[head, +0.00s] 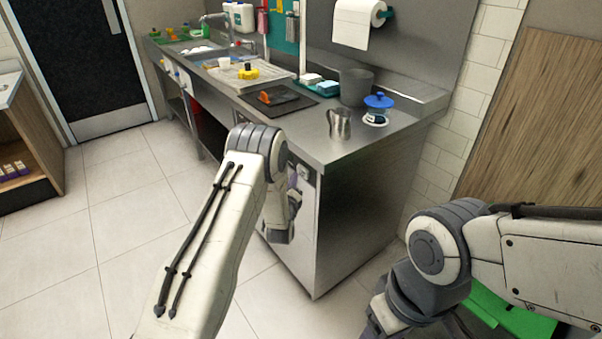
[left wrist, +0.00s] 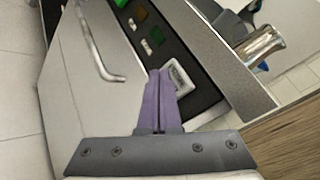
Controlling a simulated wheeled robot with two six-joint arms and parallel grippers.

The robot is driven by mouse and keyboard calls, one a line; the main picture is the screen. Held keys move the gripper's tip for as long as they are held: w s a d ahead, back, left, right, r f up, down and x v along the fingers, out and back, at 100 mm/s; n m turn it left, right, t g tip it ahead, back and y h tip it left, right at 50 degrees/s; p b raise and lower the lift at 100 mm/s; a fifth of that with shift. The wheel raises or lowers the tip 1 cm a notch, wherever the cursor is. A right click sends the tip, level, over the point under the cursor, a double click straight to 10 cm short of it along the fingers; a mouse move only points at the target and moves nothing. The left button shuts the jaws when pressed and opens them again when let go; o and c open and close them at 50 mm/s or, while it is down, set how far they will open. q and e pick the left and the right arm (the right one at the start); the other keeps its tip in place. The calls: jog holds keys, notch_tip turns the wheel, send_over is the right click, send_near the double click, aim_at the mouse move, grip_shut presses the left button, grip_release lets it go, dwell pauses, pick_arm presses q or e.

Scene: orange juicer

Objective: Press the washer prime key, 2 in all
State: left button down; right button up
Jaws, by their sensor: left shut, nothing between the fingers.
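The washer, under the right end of the steel counter, shows its pale front in the head view (head: 301,255). In the left wrist view its black control panel (left wrist: 160,50) runs diagonally, with small orange, green and pale keys and a pale-framed square piece (left wrist: 180,77). I cannot read which key is the prime key. My left gripper (left wrist: 160,72) is shut and empty, its purple fingertips in front of the panel, just left of the square piece. I cannot tell whether they touch it. In the head view my left arm mostly hides this gripper. My right gripper is mostly hidden at the bottom.
A bar handle (left wrist: 98,45) crosses the washer front left of the fingers. The tiled floor at left is clear.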

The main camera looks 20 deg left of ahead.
pick_arm(q)
jog(key=shift+w+d, duration=0.1)
jog(key=shift+d, duration=0.05)
dwell(0.5)
jog(key=shift+w+d, duration=0.15)
jog(key=shift+w, duration=0.05)
jog(key=shift+w+d+b, duration=0.3)
jog(key=shift+w+b, duration=0.1)
jog(key=shift+b, duration=0.1)
dwell(0.7)
dwell(0.4)
jog(key=shift+s+a, duration=0.55)
jog(key=shift+s, duration=0.2)
jog(key=s+a, duration=0.1)
jog(key=s, duration=0.1)
jog(key=s+a+p, duration=0.1)
jog(key=s+a, duration=0.1)
dwell(0.6)
